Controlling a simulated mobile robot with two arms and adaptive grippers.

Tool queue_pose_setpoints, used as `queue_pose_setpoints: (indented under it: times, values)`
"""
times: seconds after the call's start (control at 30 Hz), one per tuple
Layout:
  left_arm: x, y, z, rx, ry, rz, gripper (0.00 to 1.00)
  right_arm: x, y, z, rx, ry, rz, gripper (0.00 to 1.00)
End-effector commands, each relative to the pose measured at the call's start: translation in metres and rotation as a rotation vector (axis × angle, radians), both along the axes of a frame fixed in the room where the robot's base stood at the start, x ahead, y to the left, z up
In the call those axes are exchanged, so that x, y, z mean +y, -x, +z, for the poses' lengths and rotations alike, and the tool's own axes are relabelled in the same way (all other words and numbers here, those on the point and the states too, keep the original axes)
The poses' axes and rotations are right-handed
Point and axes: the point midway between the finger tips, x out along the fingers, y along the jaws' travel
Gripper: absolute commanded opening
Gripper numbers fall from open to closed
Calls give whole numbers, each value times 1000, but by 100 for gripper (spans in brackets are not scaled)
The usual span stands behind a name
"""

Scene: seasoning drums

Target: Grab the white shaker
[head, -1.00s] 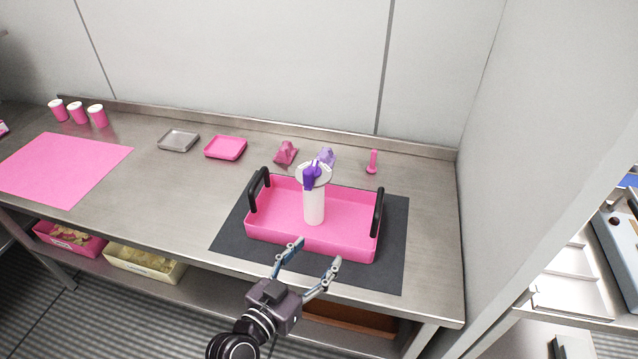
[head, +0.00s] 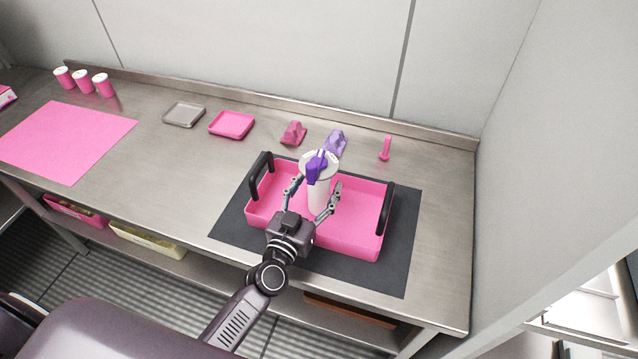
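The white shaker (head: 318,197) stands upright inside the pink tray (head: 352,243), which has black handles. A purple item covers part of its pale round top. My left gripper (head: 315,187) is open and has reached over the tray's front wall. Its fingers are on either side of the shaker's body, with the right finger very close to it; I cannot tell whether it touches. The shaker's lower part is partly hidden by the gripper. My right gripper is not in view.
The tray sits on a dark mat (head: 397,270) on the metal counter. Behind it are a dark pink object (head: 294,133), a lilac object (head: 335,141) and a small pink upright piece (head: 385,149). A wall closes the right side.

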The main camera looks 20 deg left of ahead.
Motion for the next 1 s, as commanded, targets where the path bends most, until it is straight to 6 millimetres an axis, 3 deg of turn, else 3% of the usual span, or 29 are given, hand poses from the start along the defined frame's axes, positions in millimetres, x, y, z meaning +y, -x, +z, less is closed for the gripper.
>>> queue_pose_setpoints:
  times: [0.03, 0.13, 0.37, 0.6, 0.87, 1.0]
  values:
    - [-1, -6, 0, 0, 1, 0, 60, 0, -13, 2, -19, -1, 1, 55]
    - [-2, -11, 0, 0, 2, 0, 60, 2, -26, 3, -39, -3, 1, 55]
    - [-2, -12, -1, 1, 2, 0, 60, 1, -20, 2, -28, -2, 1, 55]
    - [-2, -11, -1, 1, 2, 0, 35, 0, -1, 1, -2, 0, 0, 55]
    - [-2, -11, 0, 1, 2, -1, 7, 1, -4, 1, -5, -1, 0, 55]
    - [-2, -12, 1, -2, 2, 0, 7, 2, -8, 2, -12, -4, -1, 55]
